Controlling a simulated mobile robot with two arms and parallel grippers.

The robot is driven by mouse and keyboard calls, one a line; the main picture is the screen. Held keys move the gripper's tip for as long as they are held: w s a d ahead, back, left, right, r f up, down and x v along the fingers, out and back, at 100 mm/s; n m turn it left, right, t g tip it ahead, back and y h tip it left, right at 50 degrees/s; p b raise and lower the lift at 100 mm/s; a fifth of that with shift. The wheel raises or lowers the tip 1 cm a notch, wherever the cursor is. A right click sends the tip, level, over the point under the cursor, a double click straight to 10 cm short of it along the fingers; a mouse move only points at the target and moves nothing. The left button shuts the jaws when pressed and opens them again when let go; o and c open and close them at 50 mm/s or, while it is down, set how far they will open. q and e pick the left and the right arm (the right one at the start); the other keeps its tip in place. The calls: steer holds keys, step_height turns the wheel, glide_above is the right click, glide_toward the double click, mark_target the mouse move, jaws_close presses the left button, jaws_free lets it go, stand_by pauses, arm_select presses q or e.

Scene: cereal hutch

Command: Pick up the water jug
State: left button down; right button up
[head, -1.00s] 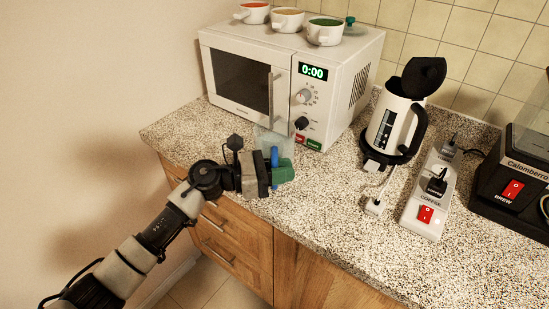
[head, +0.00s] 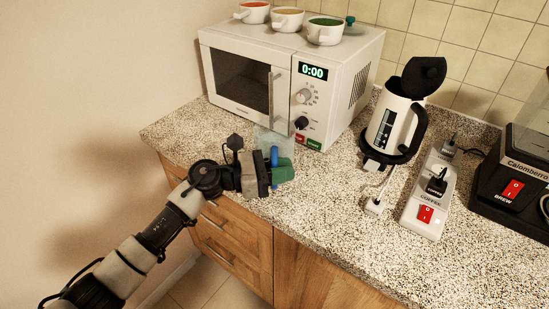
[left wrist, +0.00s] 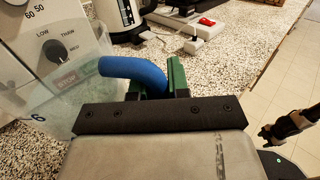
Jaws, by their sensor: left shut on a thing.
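The water jug (head: 266,139) is a clear, see-through vessel with a blue handle (head: 274,157). It stands at the counter's front, before the microwave. In the left wrist view the clear jug wall (left wrist: 52,108) is at the left, and the blue handle (left wrist: 135,72) curves to the right. My left gripper (head: 279,171) has green fingers and is shut on the handle. The fingers hide the handle's lower part. A dark arm part (left wrist: 290,127), likely my right arm, shows at the right of the left wrist view; its jaws are unclear.
The microwave (head: 238,83) stands right behind the jug, with several bowls on top. A white kettle (head: 389,124) with its lid up, a power strip (head: 425,195) and a coffee machine (head: 515,178) are to the right. The counter's front middle (head: 330,220) is clear.

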stand_by(0.3)
arm_select(q)
steer(key=shift+w+r, duration=0.1)
steer(key=shift+r, duration=0.05)
steer(key=shift+r, duration=0.2)
